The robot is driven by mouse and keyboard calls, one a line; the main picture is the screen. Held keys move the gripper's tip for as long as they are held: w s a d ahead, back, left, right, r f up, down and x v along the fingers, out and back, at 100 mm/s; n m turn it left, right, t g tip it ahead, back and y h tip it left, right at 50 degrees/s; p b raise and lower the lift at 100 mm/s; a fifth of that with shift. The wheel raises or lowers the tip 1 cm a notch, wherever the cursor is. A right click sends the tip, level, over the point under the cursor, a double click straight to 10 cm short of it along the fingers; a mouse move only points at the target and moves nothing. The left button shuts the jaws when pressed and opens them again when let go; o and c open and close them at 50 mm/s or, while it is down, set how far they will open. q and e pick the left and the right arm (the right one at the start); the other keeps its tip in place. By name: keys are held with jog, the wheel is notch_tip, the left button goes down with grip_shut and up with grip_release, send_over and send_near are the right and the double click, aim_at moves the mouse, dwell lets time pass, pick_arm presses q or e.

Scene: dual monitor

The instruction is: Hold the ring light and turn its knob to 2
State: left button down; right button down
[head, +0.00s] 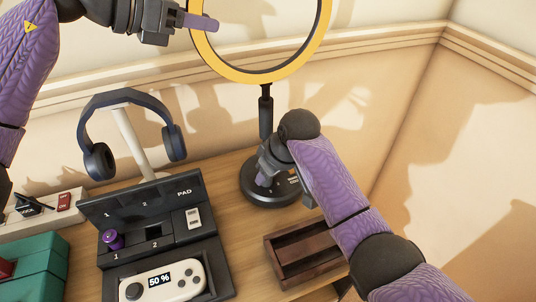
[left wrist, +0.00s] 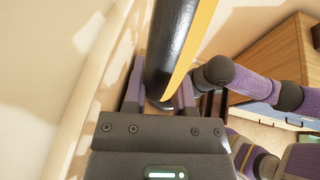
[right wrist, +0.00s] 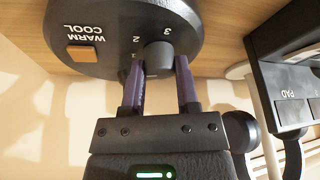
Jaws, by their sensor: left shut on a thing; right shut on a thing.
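The ring light's yellow and black ring (head: 262,76) stands at the top middle of the head view on a black pole. Its round black base (head: 252,193) rests on the desk. My left gripper (head: 205,22) is shut on the ring's left side; the ring (left wrist: 174,50) passes between its fingers in the left wrist view. My right gripper (head: 262,180) is low at the base. In the right wrist view its fingers are shut on the dark round knob (right wrist: 158,58). The numbers 1, 2 and 3 surround the knob; I cannot tell which it points to.
An orange button (right wrist: 81,53) marked WARM COOL is on the base. Headphones (head: 130,125) hang on a stand at left. A black PAD dock (head: 150,225) with a white controller (head: 166,283) stands in front. A brown wooden tray (head: 306,252) lies beneath my right arm.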

jog(key=m+t+h, duration=0.1)
jog(key=m, duration=0.3)
jog(key=shift+s+a+m, duration=0.1)
jog(key=shift+m, duration=0.2)
jog(key=shift+m+t+h, duration=0.3)
jog(key=shift+m+h, duration=0.4)
jog(key=shift+m, duration=1.2)
jog(key=shift+c, duration=1.7)
grip_release()
jog(key=v, duration=0.7)
jog(key=shift+r, duration=0.2)
